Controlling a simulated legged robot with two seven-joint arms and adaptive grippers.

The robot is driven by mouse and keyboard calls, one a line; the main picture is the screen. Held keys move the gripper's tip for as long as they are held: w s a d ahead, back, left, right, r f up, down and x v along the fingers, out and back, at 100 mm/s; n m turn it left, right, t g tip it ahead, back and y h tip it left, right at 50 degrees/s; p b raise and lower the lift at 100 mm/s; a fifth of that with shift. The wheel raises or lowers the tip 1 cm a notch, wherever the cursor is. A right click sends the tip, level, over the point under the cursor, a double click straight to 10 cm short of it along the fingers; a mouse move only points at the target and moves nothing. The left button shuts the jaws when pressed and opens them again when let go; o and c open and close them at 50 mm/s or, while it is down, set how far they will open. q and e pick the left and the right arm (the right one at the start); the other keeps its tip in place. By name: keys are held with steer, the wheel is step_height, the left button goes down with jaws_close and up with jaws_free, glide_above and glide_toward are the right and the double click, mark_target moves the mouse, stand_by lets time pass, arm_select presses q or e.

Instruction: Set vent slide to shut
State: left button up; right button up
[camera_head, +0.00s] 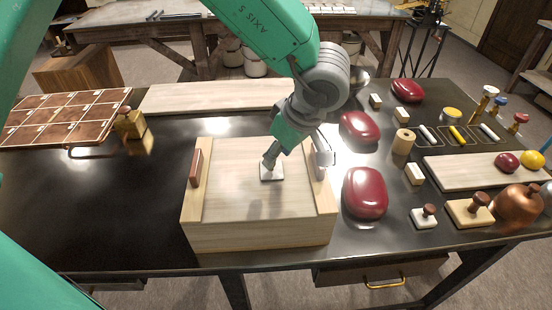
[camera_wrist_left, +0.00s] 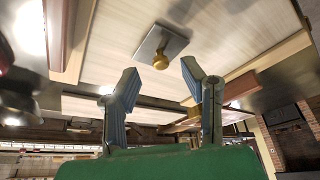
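A light wooden panel (camera_head: 235,190) is set in a wooden box between two side rails. A small square plate (camera_head: 272,174) sits on the panel; in the left wrist view the plate (camera_wrist_left: 172,40) carries a brass knob (camera_wrist_left: 160,60). My left gripper (camera_head: 271,158) is over the plate in the head view and covers part of it and the knob. In the left wrist view its two fingers (camera_wrist_left: 163,80) are spread apart, with nothing between them; the knob shows beyond the tips. Contact cannot be told. My right gripper is not in view.
A reddish-brown block (camera_head: 195,168) stands on the left rail. Dark red rounded objects (camera_head: 365,192) lie right of the box. A tiled copper-brown tray (camera_head: 65,118) lies at the left. The dark table (camera_head: 110,210) is clear left of the box.

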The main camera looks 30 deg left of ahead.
arm_select(q)
steer(key=v, duration=0.9)
steer(key=shift+d, duration=0.1)
